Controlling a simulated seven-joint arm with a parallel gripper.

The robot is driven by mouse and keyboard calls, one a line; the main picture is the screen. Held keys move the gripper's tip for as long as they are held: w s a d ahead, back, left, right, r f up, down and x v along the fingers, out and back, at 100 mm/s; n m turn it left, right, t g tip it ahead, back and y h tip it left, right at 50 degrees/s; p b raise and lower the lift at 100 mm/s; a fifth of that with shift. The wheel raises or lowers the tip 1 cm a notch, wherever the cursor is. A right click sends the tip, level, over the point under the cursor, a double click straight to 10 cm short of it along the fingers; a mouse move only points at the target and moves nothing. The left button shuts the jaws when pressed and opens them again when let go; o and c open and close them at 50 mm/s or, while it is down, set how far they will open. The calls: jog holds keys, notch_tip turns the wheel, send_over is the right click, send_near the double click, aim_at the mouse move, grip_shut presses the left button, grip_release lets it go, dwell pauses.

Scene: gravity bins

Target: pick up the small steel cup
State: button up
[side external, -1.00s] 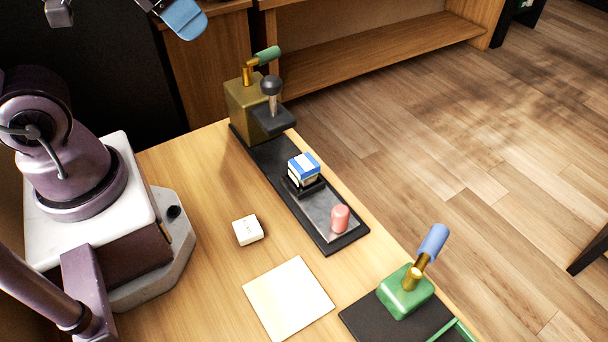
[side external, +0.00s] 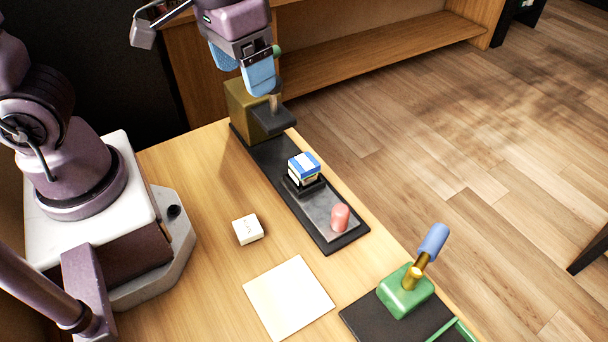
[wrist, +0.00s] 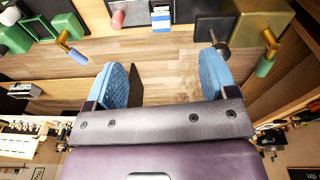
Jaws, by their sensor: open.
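I cannot make out a small steel cup in any view. My gripper (side external: 242,80) is open and empty, high at the back end of the long dark base (side external: 262,160). Its blue fingers cover the top of the grey rod (side external: 274,103) on the dark ledge beside the olive box (side external: 240,108). In the wrist view my gripper (wrist: 163,60) has its two blue fingers wide apart. The dark knob (wrist: 222,45) of that rod shows close to the right finger, and I cannot tell whether they touch.
A blue-and-white cube (side external: 304,165) and a pink cylinder (side external: 340,217) stand along the base. A white block (side external: 247,230) and a pale square (side external: 288,297) lie on the wooden table. A green box (side external: 405,290) with a blue-handled lever (side external: 433,242) stands front right.

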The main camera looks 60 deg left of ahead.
jog(key=w+d+f+n+g+y, duration=0.1)
jog(key=w+d+f+n+g, duration=0.15)
jog(key=w+f+n, duration=0.4)
jog(key=n+t, duration=0.1)
jog(key=n, duration=0.9)
send_near(305, 162)
jog(key=shift+n+y, duration=0.25)
jog(key=shift+y, duration=0.15)
jog(key=f, duration=1.1)
jog(key=shift+s+a+f, duration=0.1)
jog(key=shift+a+f, duration=0.15)
jog(key=shift+a, duration=0.05)
jog(key=shift+c, duration=0.3)
